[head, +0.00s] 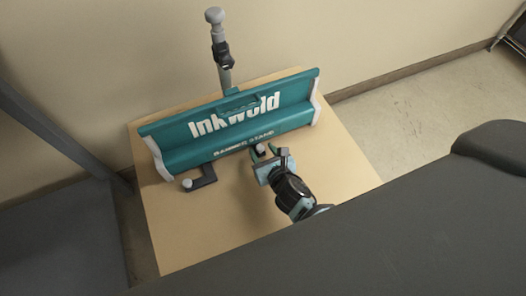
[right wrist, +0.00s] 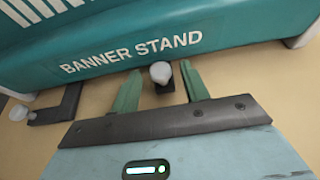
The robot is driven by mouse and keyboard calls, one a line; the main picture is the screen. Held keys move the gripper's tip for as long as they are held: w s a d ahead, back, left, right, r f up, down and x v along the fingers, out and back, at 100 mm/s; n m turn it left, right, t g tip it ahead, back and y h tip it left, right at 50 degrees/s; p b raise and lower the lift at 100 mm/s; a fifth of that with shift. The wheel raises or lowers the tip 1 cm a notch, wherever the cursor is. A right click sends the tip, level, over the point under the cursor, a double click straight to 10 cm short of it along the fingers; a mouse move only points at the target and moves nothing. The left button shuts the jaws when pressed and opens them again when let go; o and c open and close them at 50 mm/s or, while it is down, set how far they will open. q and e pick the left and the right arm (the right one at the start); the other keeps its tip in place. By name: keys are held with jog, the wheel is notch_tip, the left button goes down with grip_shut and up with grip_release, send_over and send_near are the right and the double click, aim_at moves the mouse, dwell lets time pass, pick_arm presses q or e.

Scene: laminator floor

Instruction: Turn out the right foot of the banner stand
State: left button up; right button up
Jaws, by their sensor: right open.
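The teal banner stand (head: 235,122) lies along the back of a wooden board. Its left foot (head: 203,177) is a dark bent arm with a pale knob, sticking out in front; it also shows in the right wrist view (right wrist: 62,105). The right foot shows in the right wrist view as a pale knob (right wrist: 160,71) with a short dark piece close to the stand's front. My right gripper (head: 266,157) is open, its two green fingers on either side of this knob with gaps visible. Most of the right foot is hidden. My left gripper is not in view.
The wooden top (head: 330,167) is bare to the right and in front of the stand. A grey pole (head: 222,62) with a dark clamp rises behind the stand, near the wall. A dark upright post (head: 60,137) stands at the left.

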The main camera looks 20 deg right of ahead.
jog(key=shift+w, duration=0.15)
grip_shut()
dwell(0.4)
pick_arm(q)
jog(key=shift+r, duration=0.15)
pick_arm(e)
jog(key=shift+d, duration=0.1)
